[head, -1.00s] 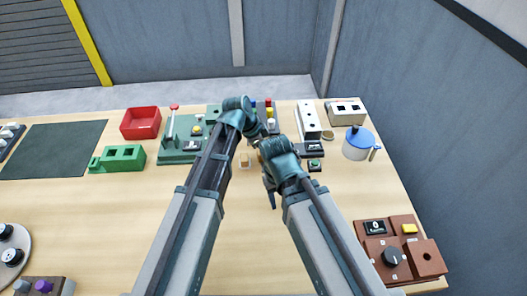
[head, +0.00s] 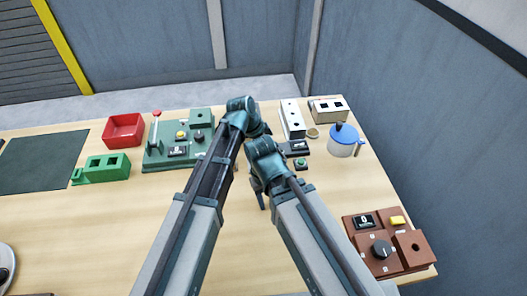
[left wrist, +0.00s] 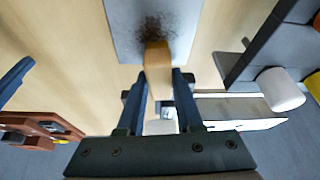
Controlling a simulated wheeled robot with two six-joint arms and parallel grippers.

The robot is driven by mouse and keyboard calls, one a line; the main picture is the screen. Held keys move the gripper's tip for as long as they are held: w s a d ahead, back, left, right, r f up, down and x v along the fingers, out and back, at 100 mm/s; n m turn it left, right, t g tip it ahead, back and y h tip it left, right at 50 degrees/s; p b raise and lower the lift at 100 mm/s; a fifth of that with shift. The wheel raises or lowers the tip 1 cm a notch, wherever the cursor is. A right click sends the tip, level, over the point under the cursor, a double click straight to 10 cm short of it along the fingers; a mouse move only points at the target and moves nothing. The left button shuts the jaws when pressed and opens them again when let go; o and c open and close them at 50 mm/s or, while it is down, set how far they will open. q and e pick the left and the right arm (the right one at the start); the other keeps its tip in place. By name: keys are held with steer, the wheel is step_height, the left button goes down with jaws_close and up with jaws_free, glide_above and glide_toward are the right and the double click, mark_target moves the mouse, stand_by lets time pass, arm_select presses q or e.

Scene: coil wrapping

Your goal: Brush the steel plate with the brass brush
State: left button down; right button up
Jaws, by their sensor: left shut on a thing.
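In the left wrist view my left gripper (left wrist: 158,88) is shut on a tan block-shaped piece, which I take to be the brass brush (left wrist: 157,62). The brush's far end is over a dark speckled patch on the pale grey steel plate (left wrist: 122,30). Whether it touches the plate is hard to tell. In the head view the left gripper, brush and plate are hidden behind my arms. My right gripper (head: 260,195) points down over the table, right of the left arm; its jaws are too small to read.
A red bin (head: 123,131), green block (head: 107,168) and green station (head: 165,155) stand left. A white block (head: 292,118) and blue-lidded jug (head: 343,147) stand back right. A brown control panel (head: 385,262) is front right. The table's front left is mostly clear.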

arm_select(q)
steer(key=shift+s, duration=0.9)
arm_select(e)
steer(key=shift+f, duration=0.1)
arm_select(q)
steer(key=shift+f, duration=0.1)
steer(key=shift+a, duration=1.75)
steer(key=shift+a, duration=0.15)
steer(key=shift+s+a, duration=0.15)
steer(key=shift+a, duration=1.45)
